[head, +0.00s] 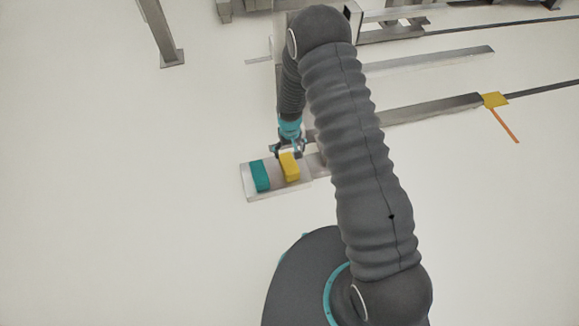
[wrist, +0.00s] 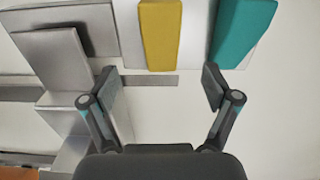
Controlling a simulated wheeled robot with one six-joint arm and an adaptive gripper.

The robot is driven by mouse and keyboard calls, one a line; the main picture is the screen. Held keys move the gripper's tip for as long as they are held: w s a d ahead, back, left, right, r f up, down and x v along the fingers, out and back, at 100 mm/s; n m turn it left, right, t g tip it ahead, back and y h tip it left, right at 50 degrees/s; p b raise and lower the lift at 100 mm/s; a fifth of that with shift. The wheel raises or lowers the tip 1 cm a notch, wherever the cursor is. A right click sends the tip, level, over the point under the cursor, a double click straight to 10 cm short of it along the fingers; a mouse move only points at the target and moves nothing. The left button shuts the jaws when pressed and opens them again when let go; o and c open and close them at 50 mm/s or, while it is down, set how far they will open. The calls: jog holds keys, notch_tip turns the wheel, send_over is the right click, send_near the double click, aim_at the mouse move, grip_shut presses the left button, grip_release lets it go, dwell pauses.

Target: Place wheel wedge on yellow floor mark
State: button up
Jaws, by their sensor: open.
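A yellow wedge-shaped block (head: 289,166) and a teal block (head: 260,176) lie side by side on a low pale metal tray (head: 300,186) in the head view. Either could be the wheel wedge. In the wrist view the yellow block (wrist: 160,34) is top centre and the teal block (wrist: 241,32) top right. My gripper (wrist: 160,84) is open and empty, its fingers apart, with the yellow block beyond the gap between them. In the head view my gripper (head: 288,149) is just behind the yellow block.
An orange strip (head: 505,126) runs from the mark. Metal floor rails (head: 430,109) lie at the right, one ending at the mark. A metal post (head: 165,40) stands at upper left. Grey metal blocks (wrist: 55,65) sit left of my gripper. The left floor is clear.

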aim_at(289, 163)
notch_tip(289, 163, down, 11)
jog(key=shift+w+a+r, duration=0.1)
dwell(0.5)
jog(key=c, duration=1.5)
grip_shut()
